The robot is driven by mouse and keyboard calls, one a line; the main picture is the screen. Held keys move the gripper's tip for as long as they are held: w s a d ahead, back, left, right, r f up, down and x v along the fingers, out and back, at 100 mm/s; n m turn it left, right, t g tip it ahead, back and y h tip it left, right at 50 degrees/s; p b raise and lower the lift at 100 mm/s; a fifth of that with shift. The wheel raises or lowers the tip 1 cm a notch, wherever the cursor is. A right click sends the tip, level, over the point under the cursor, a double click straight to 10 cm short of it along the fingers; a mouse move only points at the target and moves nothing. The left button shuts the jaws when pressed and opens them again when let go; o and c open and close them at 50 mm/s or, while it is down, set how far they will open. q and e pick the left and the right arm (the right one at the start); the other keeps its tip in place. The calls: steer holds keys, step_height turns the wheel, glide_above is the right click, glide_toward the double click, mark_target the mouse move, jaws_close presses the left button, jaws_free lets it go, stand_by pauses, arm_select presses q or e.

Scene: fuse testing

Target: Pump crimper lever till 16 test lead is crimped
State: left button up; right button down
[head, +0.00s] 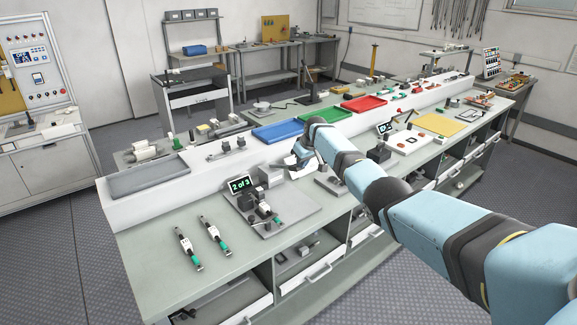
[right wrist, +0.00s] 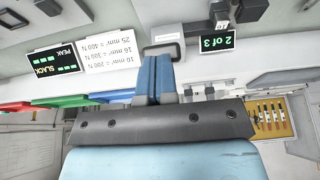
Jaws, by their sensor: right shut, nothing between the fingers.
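A small display (head: 241,184) reading "2 of 3" stands at the back of a grey base plate (head: 292,212); it also shows in the right wrist view (right wrist: 216,42). In front of it on the plate is a small dark crimper-like device (head: 262,209) with a green-ended lead (head: 277,220) at it. Its lever is too small to make out. Two more leads with green parts, a left one (head: 187,248) and a right one (head: 214,240), lie on the bench. My right gripper (head: 297,160) is shut and empty, above and behind the plate; its blue fingers (right wrist: 158,68) are together in the right wrist view.
A grey block (head: 270,176) stands close below my right gripper. Blue (head: 278,131), green (head: 322,116) and red (head: 363,103) trays sit on the raised shelf. A force card (right wrist: 108,62) and a SLACK/PEAK display (right wrist: 54,60) show in the right wrist view.

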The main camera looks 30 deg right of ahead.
step_height(320, 180, down, 8)
steer(key=s+b, duration=0.1)
steer(key=b, duration=0.1)
steer(key=shift+s+r, duration=0.2)
steer(key=shift+s, duration=0.1)
stand_by(1.0)
steer(key=shift+r, duration=0.1)
step_height(320, 180, up, 8)
steer(key=w+p, duration=0.1)
steer(key=p, duration=0.2)
steer(key=shift+w, duration=0.35)
steer(key=shift+d, duration=0.1)
stand_by(0.4)
